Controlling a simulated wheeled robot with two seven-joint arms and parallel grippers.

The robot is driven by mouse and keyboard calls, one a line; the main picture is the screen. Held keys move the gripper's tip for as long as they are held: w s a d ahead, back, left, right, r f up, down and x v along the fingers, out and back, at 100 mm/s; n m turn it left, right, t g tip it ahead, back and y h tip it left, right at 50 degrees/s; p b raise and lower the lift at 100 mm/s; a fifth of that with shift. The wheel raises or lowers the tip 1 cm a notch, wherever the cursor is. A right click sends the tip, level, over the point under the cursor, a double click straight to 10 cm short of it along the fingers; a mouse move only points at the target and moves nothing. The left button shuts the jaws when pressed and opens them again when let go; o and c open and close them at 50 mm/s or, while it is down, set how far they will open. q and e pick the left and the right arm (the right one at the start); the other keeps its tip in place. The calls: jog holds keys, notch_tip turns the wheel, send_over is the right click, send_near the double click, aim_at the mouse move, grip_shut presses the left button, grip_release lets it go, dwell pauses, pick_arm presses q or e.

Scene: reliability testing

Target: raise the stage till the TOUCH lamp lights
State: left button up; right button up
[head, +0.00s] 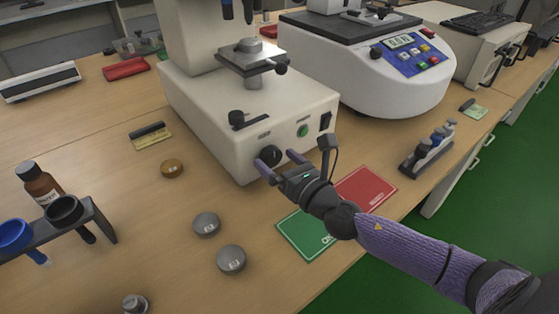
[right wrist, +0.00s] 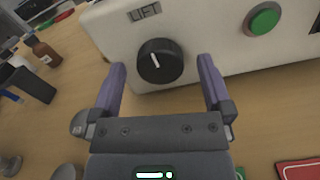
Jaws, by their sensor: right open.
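The white machine (head: 245,110) stands on the wooden bench with its small dark stage (head: 252,62) on a post above its base. A grey round piece (head: 248,45) sits on the stage. The black LIFT knob (head: 270,155) is on the front face; in the right wrist view the knob (right wrist: 159,61) has a white pointer mark. A green round button or lamp (right wrist: 262,20) is to its right; I cannot read its label or tell whether it is lit. My right gripper (head: 281,161) is open in front of the knob, its purple fingers spread either side, apparently not touching it.
A green mat (head: 305,238) and red mat (head: 366,190) lie below the gripper. Two grey weights (head: 206,224) and a brass one (head: 172,168) sit on the bench. A dark rack (head: 93,222) is at left; a small vial rack (head: 428,150) is at right.

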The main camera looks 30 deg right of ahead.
jog(key=c, duration=1.2)
jog(key=shift+c, duration=0.4)
pick_arm(q)
jog(key=shift+s, duration=0.15)
